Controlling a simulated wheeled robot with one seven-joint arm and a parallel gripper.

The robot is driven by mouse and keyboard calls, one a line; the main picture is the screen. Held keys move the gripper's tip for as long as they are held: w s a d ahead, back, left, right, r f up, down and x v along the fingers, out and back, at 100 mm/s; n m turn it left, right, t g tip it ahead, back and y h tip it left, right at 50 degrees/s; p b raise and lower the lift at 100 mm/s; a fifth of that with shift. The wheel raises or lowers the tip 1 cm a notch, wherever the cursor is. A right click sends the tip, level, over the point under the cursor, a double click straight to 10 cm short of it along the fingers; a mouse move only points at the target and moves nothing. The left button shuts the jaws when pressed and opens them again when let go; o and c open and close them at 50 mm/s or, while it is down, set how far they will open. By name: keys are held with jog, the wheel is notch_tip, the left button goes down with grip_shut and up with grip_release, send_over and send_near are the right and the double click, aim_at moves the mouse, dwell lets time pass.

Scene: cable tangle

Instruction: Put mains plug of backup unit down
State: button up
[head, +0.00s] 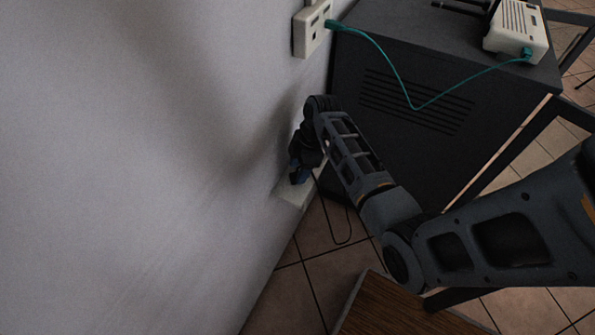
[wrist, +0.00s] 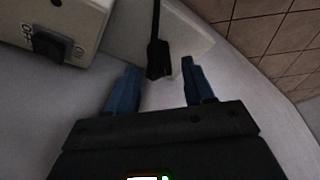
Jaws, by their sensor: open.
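My gripper (head: 299,172) is low beside the wall in the head view. In the wrist view my gripper (wrist: 159,74) is open, with its two blue fingers apart. A black plug (wrist: 158,60), which looks like the mains plug, is between the fingertips, with a visible gap to each finger. Its black cable (wrist: 156,18) runs up out of the wrist view. The plug itself is hidden there by my gripper. I cannot tell whether the plug rests on the pale surface behind it.
A pale ledge (head: 289,194) is at the wall's foot. A pale box (wrist: 82,22) with a dark fitting is close at upper left. A wall socket (head: 313,40) has a teal cable running to a white device (head: 514,28) on a dark cabinet (head: 400,65). A wooden surface (head: 385,312) is at the bottom.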

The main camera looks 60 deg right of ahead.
jog(key=v, duration=1)
jog(key=s+a+f+m+t+h, duration=0.25)
jog(key=s+a, duration=0.25)
jog(key=a, duration=0.3)
jog(key=s+a+f+m+t+h, duration=0.1)
jog(key=s+a+f+m+t, duration=0.15)
jog(key=s+a, duration=0.5)
jog(key=s+a+r+m+t, duration=0.2)
jog(key=s+a+r+t, duration=0.2)
jog(key=r, duration=0.8)
jog(key=s+a+r+m+t+y, duration=0.1)
jog(key=s+a+r+m+t, duration=0.2)
jog(key=s+r, duration=0.5)
notch_tip(320, 180, up, 4)
jog(key=shift+a+r+t, duration=0.15)
jog(key=shift+a+t, duration=0.35)
jog(key=shift+a, duration=0.55)
